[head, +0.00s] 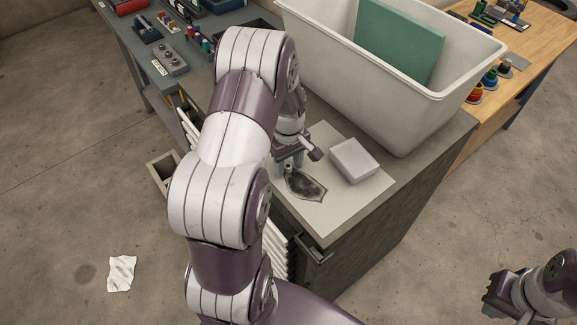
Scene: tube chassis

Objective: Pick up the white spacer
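My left arm reaches in from the lower left and hides part of the cabinet top. My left gripper (298,163) is low over the sheet, just left of the block and apart from it. Its fingertips are small and partly hidden, so its opening is unclear. My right gripper (497,294) is at the lower right, away from the cabinet; its fingers are not clear.
A large white bin (390,85) holding a green panel (397,42) stands behind the block. A wooden table (545,45) is at the upper right. A crumpled white paper (121,273) lies on the floor.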

